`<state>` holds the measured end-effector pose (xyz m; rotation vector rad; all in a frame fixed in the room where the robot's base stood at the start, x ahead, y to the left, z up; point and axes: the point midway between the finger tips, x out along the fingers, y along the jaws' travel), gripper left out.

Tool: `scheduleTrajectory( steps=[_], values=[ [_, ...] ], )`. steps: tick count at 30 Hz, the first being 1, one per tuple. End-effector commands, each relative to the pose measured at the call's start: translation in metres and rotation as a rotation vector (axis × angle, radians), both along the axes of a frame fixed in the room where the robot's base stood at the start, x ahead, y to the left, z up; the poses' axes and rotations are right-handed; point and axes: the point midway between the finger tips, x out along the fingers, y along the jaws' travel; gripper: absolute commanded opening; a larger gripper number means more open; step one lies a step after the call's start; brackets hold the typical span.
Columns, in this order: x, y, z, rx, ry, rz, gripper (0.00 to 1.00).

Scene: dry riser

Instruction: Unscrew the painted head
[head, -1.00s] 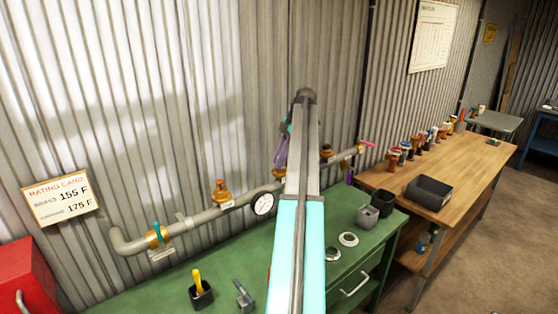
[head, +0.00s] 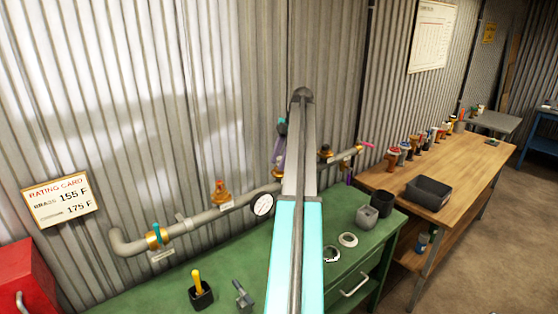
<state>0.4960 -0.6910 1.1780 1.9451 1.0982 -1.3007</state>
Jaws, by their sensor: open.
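A grey pipe (head: 205,217) runs along the corrugated wall above the green bench. A brass-orange head (head: 220,192) stands upright on its left part. Another brass-coloured head (head: 325,152) stands on the pipe right of my arm. I cannot tell which head is the painted one; one may be behind my arm. My arm rises through the middle of the view and covers part of the pipe. My gripper's fingertips are hidden behind the arm.
The green bench (head: 225,262) carries a black cup with a yellow-handled tool (head: 200,292), two rings (head: 348,240) and grey cups (head: 367,217). A round gauge (head: 262,204) hangs on the pipe. Several heads stand on the wooden bench (head: 450,180) beside a dark bin (head: 428,192). A rating card (head: 60,199) is left.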

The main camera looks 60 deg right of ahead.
Motion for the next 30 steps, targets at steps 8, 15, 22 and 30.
scheduleTrajectory(
  steps=[8, 15, 22, 30],
  values=[
    [0.0, 0.0003, 0.0002, 0.002, 0.002, -0.085, 0.42],
    [0.0008, 0.0005, 0.0, 0.002, 0.0, -0.254, 0.42],
    [0.0016, 0.0003, -0.0002, 0.002, -0.001, -0.416, 0.42],
    [0.0028, -0.0013, 0.0002, 0.003, 0.0, -0.502, 0.42]
  ],
)
